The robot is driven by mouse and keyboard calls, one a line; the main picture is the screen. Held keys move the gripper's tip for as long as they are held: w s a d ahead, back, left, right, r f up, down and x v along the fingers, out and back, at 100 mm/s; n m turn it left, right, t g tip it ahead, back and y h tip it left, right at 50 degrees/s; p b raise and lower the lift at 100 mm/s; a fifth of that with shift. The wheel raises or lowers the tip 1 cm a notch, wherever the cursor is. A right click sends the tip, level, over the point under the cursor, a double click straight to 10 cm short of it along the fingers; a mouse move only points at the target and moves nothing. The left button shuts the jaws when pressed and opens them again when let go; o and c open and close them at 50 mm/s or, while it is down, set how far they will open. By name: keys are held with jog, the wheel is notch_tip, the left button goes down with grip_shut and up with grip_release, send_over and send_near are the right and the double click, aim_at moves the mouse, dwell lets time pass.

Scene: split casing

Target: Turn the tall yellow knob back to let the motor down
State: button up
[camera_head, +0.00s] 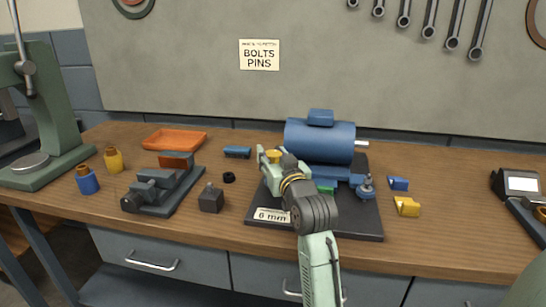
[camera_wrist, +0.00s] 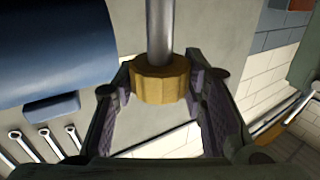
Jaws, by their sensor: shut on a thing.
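The yellow knob (camera_wrist: 160,82) sits between the two dark fingers of my gripper (camera_wrist: 161,92), which is shut on it. A grey metal shaft (camera_wrist: 159,28) runs from the knob toward the top of the wrist view. In the head view, the knob (camera_head: 273,154) shows as a small yellow top at the end of my gripper (camera_head: 270,160). The blue motor (camera_head: 320,141) lies just behind and right of my gripper, on a blue mount over a dark plate. My arm hides part of the mount and plate; I cannot tell how far the knob is turned.
The dark plate (camera_head: 354,222) carries a "6 mm" label (camera_head: 272,215). A blue knob-like part (camera_head: 366,188) stands on its right. Blue and yellow blocks (camera_head: 407,206) lie further right. A grey vise (camera_head: 160,189), a dark block (camera_head: 211,199) and an orange tray (camera_head: 175,139) are left.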

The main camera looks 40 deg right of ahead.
jog(key=y+b, duration=0.1)
jog(key=n+y+b, duration=0.1)
jog(key=shift+f+n+t+y, duration=0.25)
jog(key=shift+n+t+y, duration=0.05)
jog(key=shift+t, duration=0.1)
jog(key=shift+r+n+y+b, duration=0.2)
jog(key=shift+n+y+b, duration=0.25)
jog(key=shift+y, duration=0.35)
jog(key=o, duration=1.2)
jog(key=s, duration=0.4)
jog(key=s+a, duration=0.1)
jog(key=s, duration=0.7)
jog(key=shift+a, duration=0.3)
jog(key=shift+w, duration=0.1)
